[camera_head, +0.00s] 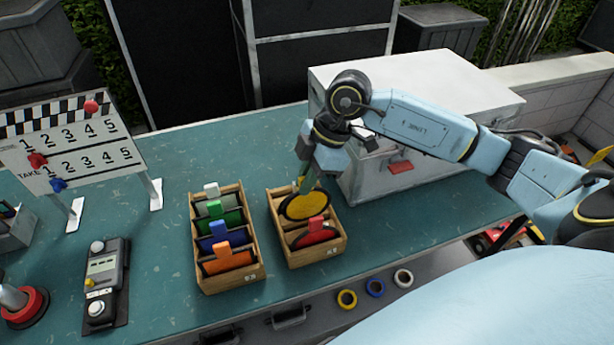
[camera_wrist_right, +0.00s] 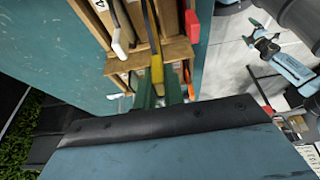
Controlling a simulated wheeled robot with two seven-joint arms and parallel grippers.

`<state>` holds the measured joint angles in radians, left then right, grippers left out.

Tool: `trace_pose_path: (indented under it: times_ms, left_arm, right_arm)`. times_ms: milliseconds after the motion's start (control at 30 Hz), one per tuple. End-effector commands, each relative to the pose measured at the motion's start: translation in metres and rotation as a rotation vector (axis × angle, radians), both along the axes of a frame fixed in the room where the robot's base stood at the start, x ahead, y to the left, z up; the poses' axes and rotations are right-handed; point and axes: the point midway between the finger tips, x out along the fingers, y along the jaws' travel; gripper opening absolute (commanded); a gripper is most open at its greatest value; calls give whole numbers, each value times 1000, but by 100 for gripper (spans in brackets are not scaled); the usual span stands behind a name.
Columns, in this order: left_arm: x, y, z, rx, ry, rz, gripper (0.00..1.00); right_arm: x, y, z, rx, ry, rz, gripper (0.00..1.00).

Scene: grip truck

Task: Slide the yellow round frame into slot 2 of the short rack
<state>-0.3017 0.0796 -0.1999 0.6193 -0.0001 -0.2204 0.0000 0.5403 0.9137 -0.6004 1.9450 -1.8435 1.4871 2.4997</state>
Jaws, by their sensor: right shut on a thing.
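The short rack (camera_head: 338,246) is a small wooden box with slots, standing right of centre on the teal bench. My right gripper (camera_head: 307,185) is above its far part, pointing down, shut on the yellow round frame (camera_head: 304,207). The yellow disc with its dark rim is upright over the rack's slots; its lower edge is hidden, so I cannot tell which slot it is in or how deep. In the right wrist view the frame's yellow tab (camera_wrist_right: 157,70) sits between the green fingers (camera_wrist_right: 158,94). A red round frame (camera_head: 315,232) stands in the rack's near part.
The longer rack (camera_head: 258,272) stands just left, holding white, green, blue and orange tabbed frames. A grey case (camera_head: 390,185) is close on the right. A clapper-style board (camera_head: 75,150) and a control box (camera_head: 105,280) are left. A blue arm shows in the wrist view (camera_wrist_right: 285,65).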

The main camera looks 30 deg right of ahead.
Motion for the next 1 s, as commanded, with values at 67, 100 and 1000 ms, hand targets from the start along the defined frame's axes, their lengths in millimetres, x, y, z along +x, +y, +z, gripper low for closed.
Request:
trace_pose_path:
  times_ms: [67,100,1000]
  left_arm:
    - [0,0,1,0,0,0,94]
    - [0,0,1,0,0,0,94]
    - [2,0,4,-1,-3,0,94]
  right_arm:
    - [0,0,0,0,0,0,0]
    - [0,0,0,0,0,0,0]
    - [0,1,-3,0,1,0,0]
